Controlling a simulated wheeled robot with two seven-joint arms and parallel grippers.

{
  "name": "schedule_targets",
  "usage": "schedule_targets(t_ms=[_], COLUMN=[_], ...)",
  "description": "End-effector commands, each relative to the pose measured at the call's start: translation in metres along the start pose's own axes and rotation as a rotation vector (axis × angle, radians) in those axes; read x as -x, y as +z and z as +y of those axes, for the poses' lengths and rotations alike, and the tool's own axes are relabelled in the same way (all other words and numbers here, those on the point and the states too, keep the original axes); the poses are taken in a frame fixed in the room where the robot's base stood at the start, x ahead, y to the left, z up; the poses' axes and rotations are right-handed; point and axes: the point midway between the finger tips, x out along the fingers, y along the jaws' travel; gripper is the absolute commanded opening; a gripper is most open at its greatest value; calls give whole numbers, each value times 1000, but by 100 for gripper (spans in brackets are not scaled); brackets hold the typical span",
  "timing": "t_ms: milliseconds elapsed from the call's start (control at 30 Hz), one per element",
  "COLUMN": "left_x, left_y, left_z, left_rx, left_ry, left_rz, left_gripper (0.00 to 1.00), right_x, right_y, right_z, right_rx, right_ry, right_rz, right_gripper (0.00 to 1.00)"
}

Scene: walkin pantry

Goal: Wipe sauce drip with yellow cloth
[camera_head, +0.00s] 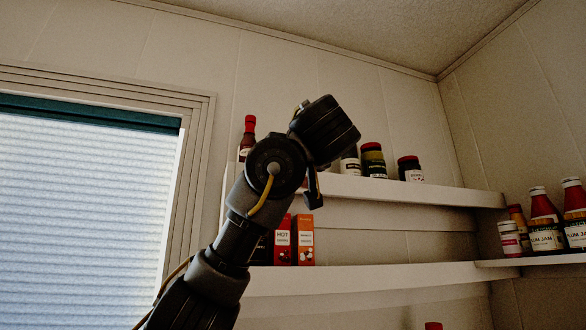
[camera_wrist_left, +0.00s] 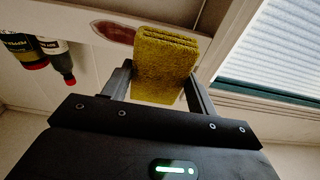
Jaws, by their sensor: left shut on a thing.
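My left gripper (camera_wrist_left: 157,82) is shut on the yellow cloth (camera_wrist_left: 166,68), a thick folded pad that sticks out beyond the fingertips in the left wrist view. A dark red oval sauce drip (camera_wrist_left: 113,32) lies on the white shelf (camera_wrist_left: 82,33), just left of the cloth in that view. I cannot tell whether the cloth touches the shelf. In the head view my left arm reaches up in front of the shelves, and the cloth and drip cannot be made out there. My right gripper is in neither view.
A red-capped sauce bottle (camera_head: 248,137) and several dark jars (camera_head: 372,160) stand on the upper shelf (camera_head: 440,194). Small red and orange boxes (camera_head: 304,240) stand on the lower shelf (camera_head: 370,278). Red bottles (camera_head: 542,206) stand on the right shelf. A blinded window (camera_head: 85,210) is left.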

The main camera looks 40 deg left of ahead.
Motion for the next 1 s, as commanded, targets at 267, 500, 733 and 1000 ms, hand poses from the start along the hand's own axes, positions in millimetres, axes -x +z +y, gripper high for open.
schedule_targets(t_ms=[267, 500, 733, 1000], left_x=[-17, -41, -56, -60], left_y=[-3, 4, 8, 9], left_z=[0, -2, -2, -2], left_rx=[0, -1, -1, -1], left_ry=[0, -3, -3, -1], left_rz=[-2, -2, 0, 1], left_gripper=[40, 40, 40, 40], right_x=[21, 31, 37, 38], right_y=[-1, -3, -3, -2], right_z=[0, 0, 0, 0], right_rx=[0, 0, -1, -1], right_ry=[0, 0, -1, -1], right_rz=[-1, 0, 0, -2], right_gripper=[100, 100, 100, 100])
